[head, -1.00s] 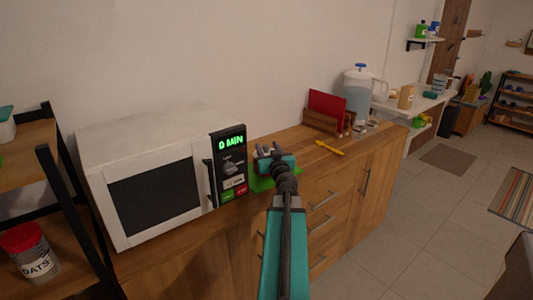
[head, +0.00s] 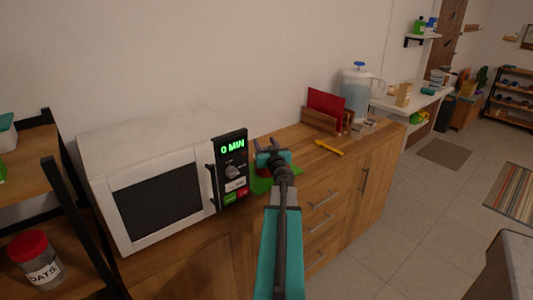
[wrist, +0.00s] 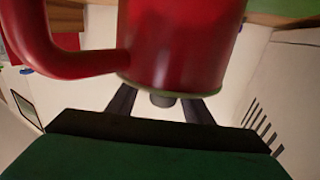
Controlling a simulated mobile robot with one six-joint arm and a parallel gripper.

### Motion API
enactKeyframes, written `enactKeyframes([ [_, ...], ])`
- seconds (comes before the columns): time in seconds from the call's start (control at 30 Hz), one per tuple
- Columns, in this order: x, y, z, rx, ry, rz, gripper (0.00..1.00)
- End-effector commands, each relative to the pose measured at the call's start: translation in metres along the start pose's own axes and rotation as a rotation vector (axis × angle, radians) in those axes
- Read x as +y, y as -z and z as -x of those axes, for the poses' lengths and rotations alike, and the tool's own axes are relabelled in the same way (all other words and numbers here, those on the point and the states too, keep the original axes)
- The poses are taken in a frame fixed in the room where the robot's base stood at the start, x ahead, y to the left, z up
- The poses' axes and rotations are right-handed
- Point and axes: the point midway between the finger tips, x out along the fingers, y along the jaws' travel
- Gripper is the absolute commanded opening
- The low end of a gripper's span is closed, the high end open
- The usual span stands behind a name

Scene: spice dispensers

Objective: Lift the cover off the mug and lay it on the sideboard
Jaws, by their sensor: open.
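The red mug (wrist: 185,40) fills the top of the wrist view, which looks upside down, with its handle (wrist: 70,62) at left. A thin green edge shows at the mug's rim, with a grey knob (wrist: 163,100) sticking out from it; I take these as the cover. My gripper (wrist: 160,103) is open, one finger on either side of the knob. I cannot tell whether the fingers touch it. In the head view my gripper (head: 270,150) is over the sideboard (head: 318,170), right of the microwave, and mostly hides the mug.
A microwave (head: 160,190) stands close at left. A green mat or board (head: 262,184) lies under my gripper. A yellow utensil (head: 329,148), a wooden holder with a red item (head: 326,108) and a water dispenser (head: 357,95) are further right. Bare wood lies between.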

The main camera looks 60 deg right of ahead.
Motion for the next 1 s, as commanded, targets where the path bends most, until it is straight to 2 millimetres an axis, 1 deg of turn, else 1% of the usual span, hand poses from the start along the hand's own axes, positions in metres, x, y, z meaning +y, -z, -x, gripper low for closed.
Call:
enactKeyframes([
  [0.4,-0.0013,-0.0003,0.0001,0.000,0.001,0.000,0.46],
  [0.47,-0.0014,-0.0002,0.0000,0.000,0.001,0.000,0.38],
  [0.5,-0.0014,-0.0002,0.0000,0.000,0.001,0.000,0.31],
  [0.67,-0.0017,-0.0003,0.0000,0.000,0.002,0.000,0.04],
  [0.7,-0.0018,-0.0002,0.0000,0.000,0.002,0.000,0.02],
  [1.0,-0.0021,0.0011,-0.0001,0.000,0.002,0.001,0.01],
])
